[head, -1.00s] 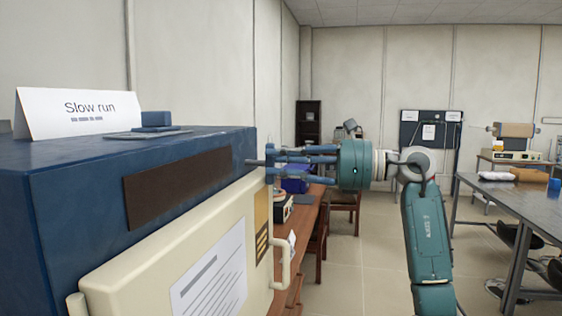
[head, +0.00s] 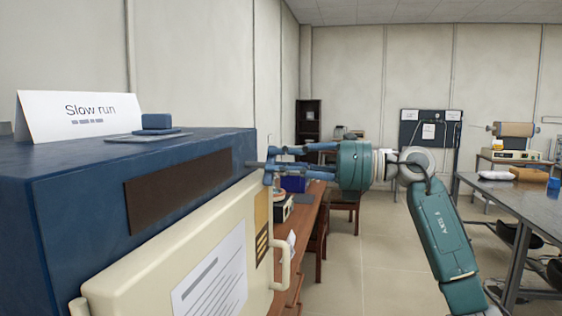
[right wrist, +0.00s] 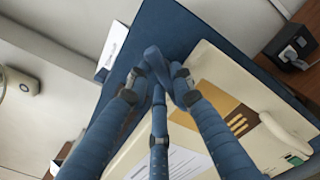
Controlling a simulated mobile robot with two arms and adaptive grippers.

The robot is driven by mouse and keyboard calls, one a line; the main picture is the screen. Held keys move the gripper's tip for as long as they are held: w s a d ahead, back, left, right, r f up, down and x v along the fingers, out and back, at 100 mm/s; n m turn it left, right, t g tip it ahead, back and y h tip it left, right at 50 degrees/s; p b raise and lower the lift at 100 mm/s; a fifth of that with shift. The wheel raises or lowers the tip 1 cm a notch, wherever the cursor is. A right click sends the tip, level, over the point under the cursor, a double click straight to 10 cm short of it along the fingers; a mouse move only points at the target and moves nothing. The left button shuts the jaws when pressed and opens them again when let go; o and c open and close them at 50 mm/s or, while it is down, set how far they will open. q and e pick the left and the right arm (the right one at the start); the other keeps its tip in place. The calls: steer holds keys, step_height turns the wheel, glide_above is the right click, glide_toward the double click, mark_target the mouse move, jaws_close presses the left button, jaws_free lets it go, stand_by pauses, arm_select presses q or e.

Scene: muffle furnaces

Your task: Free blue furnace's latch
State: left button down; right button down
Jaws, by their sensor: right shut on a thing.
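The blue furnace (head: 60,190) fills the left of the head view, with a cream door (head: 150,270) on its front. The door has a paper notice (head: 210,278) and a handle (head: 282,265) at its right side; the handle also shows in the wrist view (right wrist: 285,132). My right gripper (head: 268,166) is at the door's upper right corner, its fingers drawn together on the latch. In the right wrist view the fingers (right wrist: 160,85) meet over the furnace's front edge. My left gripper is not in view.
A "Slow run" card (head: 78,115) and a small blue block (head: 156,121) on a flat plate stand on the furnace. A wooden bench (head: 310,225) with items runs behind it. A metal table (head: 515,200) stands at right, with open floor between.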

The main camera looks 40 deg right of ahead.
steer(key=m+p, duration=0.1)
steer(key=m, duration=0.3)
steer(key=m+p, duration=0.1)
steer(key=m, duration=0.3)
steer(key=d+m+p, duration=0.1)
steer(key=m, duration=0.3)
steer(key=shift+w+p, duration=0.3)
steer(key=shift+p, duration=0.05)
steer(key=c, duration=1.5)
jaws_free()
steer(key=shift+f, duration=0.2)
